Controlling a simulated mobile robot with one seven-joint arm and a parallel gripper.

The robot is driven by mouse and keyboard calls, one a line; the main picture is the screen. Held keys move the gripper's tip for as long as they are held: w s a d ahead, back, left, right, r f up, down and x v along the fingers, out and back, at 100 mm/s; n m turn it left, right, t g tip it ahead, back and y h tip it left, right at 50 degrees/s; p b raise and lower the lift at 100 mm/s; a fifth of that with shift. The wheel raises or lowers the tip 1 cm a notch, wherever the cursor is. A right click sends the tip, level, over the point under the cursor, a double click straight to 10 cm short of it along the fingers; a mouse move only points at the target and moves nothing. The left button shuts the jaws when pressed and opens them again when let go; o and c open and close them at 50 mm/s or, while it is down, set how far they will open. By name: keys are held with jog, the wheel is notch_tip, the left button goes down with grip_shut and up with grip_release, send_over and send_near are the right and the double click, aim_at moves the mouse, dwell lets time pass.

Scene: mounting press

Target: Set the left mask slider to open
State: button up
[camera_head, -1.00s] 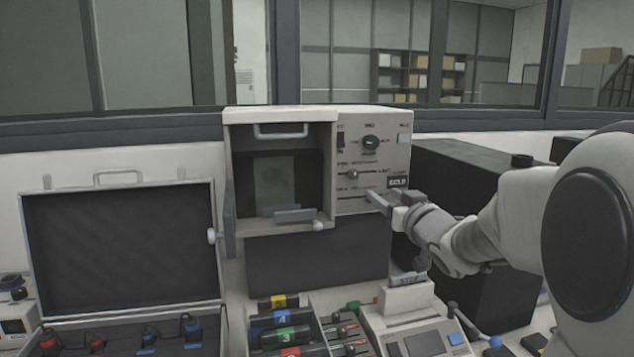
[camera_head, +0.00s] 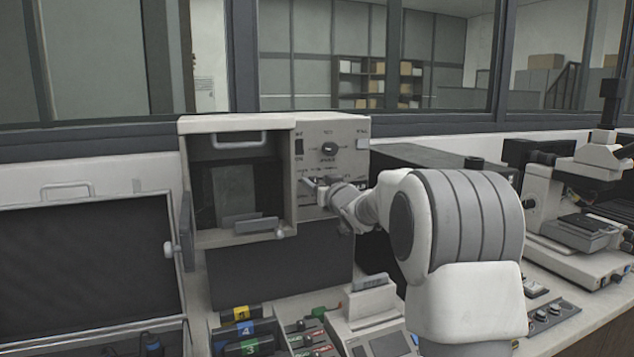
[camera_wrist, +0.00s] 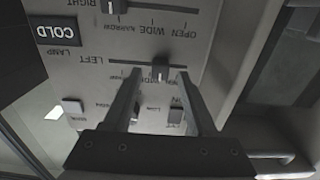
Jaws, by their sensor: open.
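The left mask slider's dark knob (camera_wrist: 160,68) shows in the wrist view on the line beside the LEFT label, which appears upside down. My gripper (camera_wrist: 159,76) is open, with one finger on each side of this knob and a visible gap on both sides. The knob sits toward the picture-right part of its track; the small labels by it are partly hidden and I cannot read its exact setting. In the head view my gripper (camera_head: 318,188) is at the panel's middle and covers the slider.
The right slider's knob (camera_wrist: 113,6) is at the wrist view's top edge, with OPEN, WIDE and NARROW marks. The press (camera_head: 240,123) has an open chamber left of the panel. A dark box (camera_head: 430,155) stands right of it, and a microscope (camera_head: 575,200) farther right.

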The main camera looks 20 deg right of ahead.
jog(key=shift+w, duration=0.35)
grip_shut()
dwell(1.3)
